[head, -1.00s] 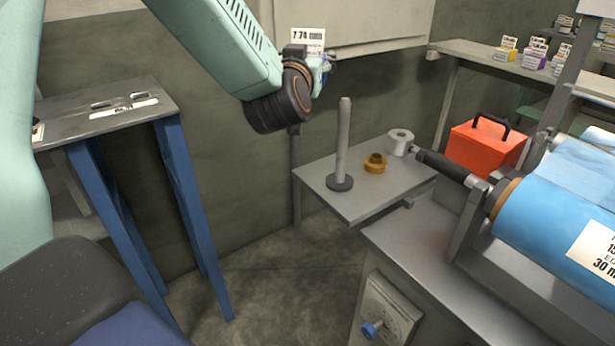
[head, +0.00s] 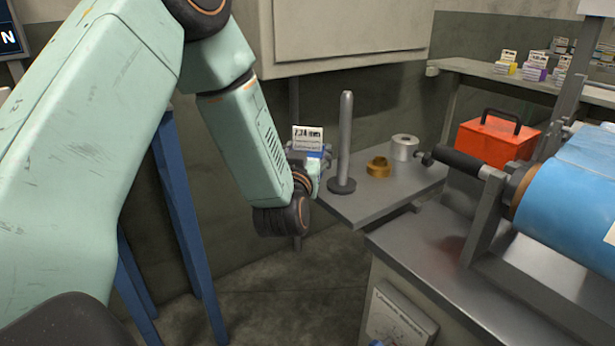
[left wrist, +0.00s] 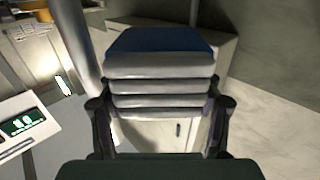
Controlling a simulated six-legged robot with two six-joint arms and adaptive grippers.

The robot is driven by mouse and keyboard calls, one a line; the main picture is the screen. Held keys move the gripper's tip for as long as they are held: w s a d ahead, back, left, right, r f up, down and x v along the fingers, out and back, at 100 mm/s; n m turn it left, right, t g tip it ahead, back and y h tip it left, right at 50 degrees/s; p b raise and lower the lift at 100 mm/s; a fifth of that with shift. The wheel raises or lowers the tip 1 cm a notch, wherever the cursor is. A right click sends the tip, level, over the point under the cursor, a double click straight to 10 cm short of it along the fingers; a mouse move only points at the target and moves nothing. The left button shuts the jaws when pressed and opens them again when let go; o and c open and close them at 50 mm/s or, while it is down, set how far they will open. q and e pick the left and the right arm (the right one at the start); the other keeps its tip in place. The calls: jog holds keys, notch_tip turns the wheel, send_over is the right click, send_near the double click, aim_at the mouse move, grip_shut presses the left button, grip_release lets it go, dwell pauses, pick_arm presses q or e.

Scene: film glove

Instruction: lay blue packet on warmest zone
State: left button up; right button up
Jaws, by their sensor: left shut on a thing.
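My left gripper (head: 308,172) is shut on the blue packet (head: 307,137). In the head view the packet shows a white printed label and some blue, just left of the upright metal post. The left wrist view shows the packet (left wrist: 160,42) between the fingers, with a blue top and pale layered sides. A faint reddish patch (head: 447,251) shows on the grey machine bench (head: 405,238), right of and below the packet. I cannot tell whether it is the warmest zone. My right gripper is not in view.
The post (head: 345,140), a brown ring (head: 379,167) and a white roll (head: 404,147) stand on a grey shelf (head: 365,205). A red box (head: 490,137) and a blue film roll (head: 570,205) are to the right. A wall cabinet (head: 350,28) hangs above.

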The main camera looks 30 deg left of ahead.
pick_arm(q)
notch_tip(320, 180, down, 4)
jog(key=shift+r+b, duration=0.2)
jog(key=shift+b, duration=0.4)
jog(key=shift+f, duration=0.15)
jog(key=shift+s+f, duration=0.1)
jog(key=o, duration=1.1)
jog(key=shift+f, duration=0.1)
jog(key=shift+o, duration=1.2)
